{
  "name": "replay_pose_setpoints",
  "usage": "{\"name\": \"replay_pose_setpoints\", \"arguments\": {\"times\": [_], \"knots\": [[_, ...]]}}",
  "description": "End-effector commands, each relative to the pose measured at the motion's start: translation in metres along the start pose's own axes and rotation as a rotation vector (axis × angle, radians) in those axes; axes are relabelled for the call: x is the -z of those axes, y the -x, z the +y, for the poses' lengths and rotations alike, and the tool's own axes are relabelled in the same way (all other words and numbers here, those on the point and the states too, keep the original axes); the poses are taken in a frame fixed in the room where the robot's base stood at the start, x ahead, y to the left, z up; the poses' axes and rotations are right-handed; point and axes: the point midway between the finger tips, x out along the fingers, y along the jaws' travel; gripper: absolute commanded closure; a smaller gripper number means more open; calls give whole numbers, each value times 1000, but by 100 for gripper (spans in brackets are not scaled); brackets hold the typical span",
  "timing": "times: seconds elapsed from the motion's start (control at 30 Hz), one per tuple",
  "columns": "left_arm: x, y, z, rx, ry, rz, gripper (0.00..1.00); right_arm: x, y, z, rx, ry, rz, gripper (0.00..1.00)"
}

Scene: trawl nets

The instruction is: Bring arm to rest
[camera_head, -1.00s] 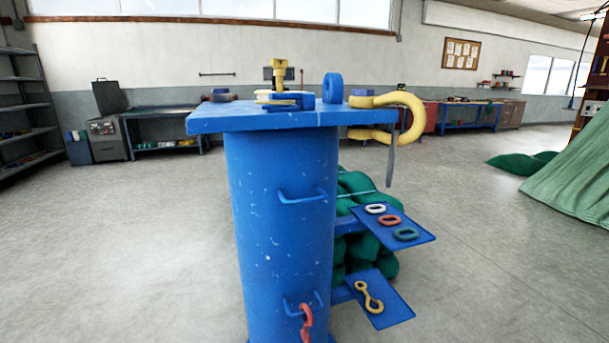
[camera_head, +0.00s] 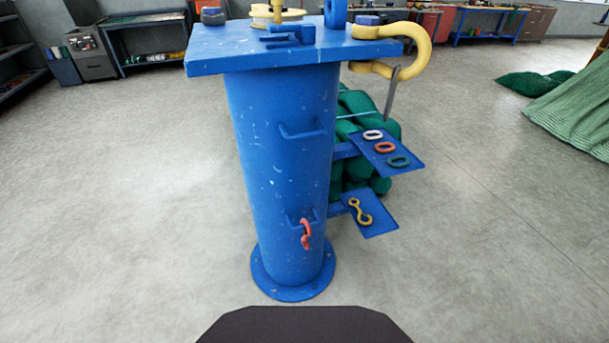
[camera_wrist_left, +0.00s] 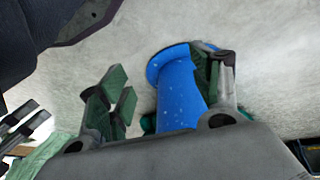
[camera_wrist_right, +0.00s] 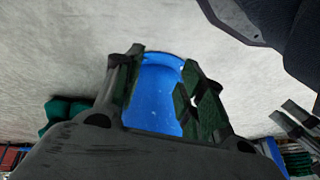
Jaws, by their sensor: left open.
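Neither arm shows in the head view. My left gripper (camera_wrist_left: 163,88) is open and empty in the left wrist view, its green-padded fingers wide apart. My right gripper (camera_wrist_right: 160,82) is also open and empty in the right wrist view, its fingers apart. The blue pillar (camera_head: 285,170) stands in front of me and shows beyond the fingers in the left wrist view (camera_wrist_left: 178,95) and the right wrist view (camera_wrist_right: 155,95). No contact with it is visible. At the side edge of each wrist view, parts of another gripper show.
The pillar's blue top plate (camera_head: 260,58) carries small fittings and a yellow shackle (camera_head: 418,48) overhanging right. Side trays hold links (camera_head: 385,147) and a yellow hook (camera_head: 360,212). A red hook (camera_head: 306,235) hangs low. Green net bundles (camera_head: 385,120) sit behind.

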Motion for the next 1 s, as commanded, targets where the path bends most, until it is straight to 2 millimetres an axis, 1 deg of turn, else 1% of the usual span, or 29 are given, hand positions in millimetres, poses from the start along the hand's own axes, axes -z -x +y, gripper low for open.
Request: {"name": "replay_pose_setpoints", "arguments": {"times": [0.03, 0.43, 1.0], "knots": [[-1, 4, 0, 4, 0, -7, 36, 0, 4, 0, -4, 0, -6, 60], [-21, 2, -10, 33, -2, -47, 36, -21, 2, 10, -33, 2, -47, 60], [-58, 10, -23, 71, -9, -110, 36, -57, 10, 23, -71, 8, -109, 60]]}}
